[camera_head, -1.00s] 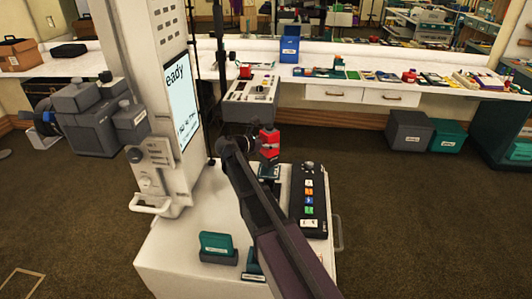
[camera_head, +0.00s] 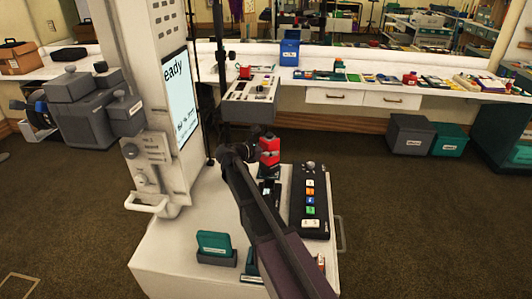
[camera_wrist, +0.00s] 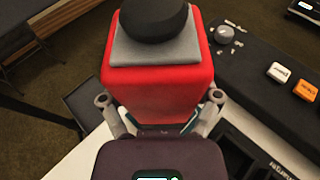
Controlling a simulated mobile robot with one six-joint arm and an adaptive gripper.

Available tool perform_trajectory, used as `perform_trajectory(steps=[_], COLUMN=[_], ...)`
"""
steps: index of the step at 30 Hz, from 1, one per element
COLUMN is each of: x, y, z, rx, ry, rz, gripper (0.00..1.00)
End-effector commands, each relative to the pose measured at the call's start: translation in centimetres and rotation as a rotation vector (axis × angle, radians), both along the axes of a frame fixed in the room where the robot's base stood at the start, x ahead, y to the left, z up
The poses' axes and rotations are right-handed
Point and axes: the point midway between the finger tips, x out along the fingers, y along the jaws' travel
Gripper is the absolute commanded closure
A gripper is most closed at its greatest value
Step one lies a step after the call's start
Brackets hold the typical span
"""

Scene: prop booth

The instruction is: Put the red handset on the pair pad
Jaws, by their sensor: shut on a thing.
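The red handset (camera_head: 269,150) is held upright in my gripper (camera_head: 262,156), above the white cart top. In the wrist view the handset (camera_wrist: 158,85) is a red block with a grey plate and a black round knob on top. The two fingers of my gripper (camera_wrist: 160,101) clasp it from both sides. A small dark unit with a pale lit patch (camera_head: 268,187) sits below the handset, partly hidden by my arm. I cannot read a label naming it as the pair pad. The handset appears apart from the cart top.
A black control box (camera_head: 310,200) with coloured buttons stands just right of my arm. A tall white column with a screen (camera_head: 180,98) rises on the left. A teal block in a dark holder (camera_head: 215,247) stands near the front. Bare cart top (camera_head: 175,250) lies left of it.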

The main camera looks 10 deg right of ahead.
Motion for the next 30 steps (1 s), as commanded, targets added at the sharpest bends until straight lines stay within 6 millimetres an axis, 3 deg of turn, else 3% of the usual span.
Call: perform_trajectory(steps=[11, 12, 13, 30], x=[0.00, 0.00, 0.00, -0.01], y=[0.00, 0.00, 0.01, 0.03], z=[-0.34, -0.22, -0.21, 0.10], rx=[-0.001, 0.000, 0.000, 0.000], ry=[0.000, 0.000, 0.000, 0.000], rz=[0.000, 0.000, 0.000, 0.000], gripper=[0.80, 0.07, 0.00, 0.00])
